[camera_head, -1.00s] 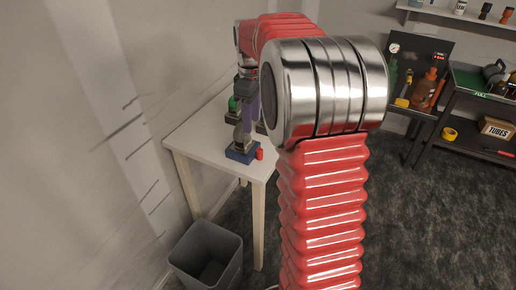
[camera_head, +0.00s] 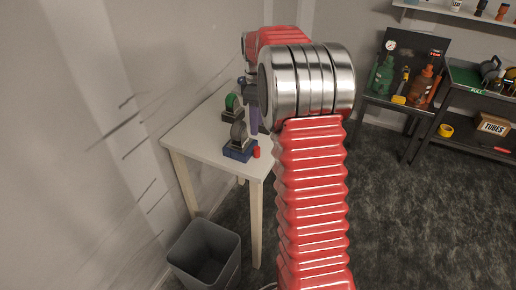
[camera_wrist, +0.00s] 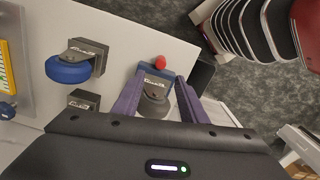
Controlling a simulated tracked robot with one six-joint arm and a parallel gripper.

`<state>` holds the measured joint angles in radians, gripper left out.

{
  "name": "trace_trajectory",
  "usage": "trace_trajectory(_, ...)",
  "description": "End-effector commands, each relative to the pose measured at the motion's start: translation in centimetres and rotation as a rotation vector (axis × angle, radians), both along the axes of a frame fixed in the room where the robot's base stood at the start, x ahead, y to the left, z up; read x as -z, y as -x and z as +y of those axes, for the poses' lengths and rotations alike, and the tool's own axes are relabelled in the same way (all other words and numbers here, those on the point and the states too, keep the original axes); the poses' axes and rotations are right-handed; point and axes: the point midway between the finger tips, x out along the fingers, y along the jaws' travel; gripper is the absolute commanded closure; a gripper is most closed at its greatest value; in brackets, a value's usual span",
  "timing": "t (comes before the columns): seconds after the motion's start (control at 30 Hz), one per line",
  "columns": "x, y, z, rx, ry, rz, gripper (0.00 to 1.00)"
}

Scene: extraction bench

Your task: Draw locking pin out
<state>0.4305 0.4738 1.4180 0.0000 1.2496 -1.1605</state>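A blue block (camera_head: 239,152) with a grey rounded piece (camera_head: 238,132) on top sits near the front corner of the white table (camera_head: 190,143). A small red piece (camera_head: 256,152) stands at the block's right side. It also shows at the block's far edge in the wrist view (camera_wrist: 160,62). No separate pin can be made out. My gripper (camera_wrist: 160,76) is open, its two purple fingers apart on either side of the view of the grey piece (camera_wrist: 153,100). Nothing is held. In the head view, my arm hides much of it, and one purple finger shows behind the grey piece.
A blue wheel (camera_wrist: 68,68) on a grey mount stands left in the wrist view, with another grey mount (camera_wrist: 83,100) below it. A green round piece (camera_head: 232,102) stands behind the block. A bin (camera_head: 204,255) is below the table. A shelf (camera_head: 480,140) stands right.

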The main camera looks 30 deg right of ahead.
Motion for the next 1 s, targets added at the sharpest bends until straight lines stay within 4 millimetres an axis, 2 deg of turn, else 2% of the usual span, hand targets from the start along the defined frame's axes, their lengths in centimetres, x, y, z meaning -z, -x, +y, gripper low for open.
trace_trajectory(0.7,10.7,0.1,0.0,0.001,-0.001,0.001,0.61)
trace_trajectory(1.0,12.0,0.1,0.0,0.001,-0.001,-0.001,0.61)
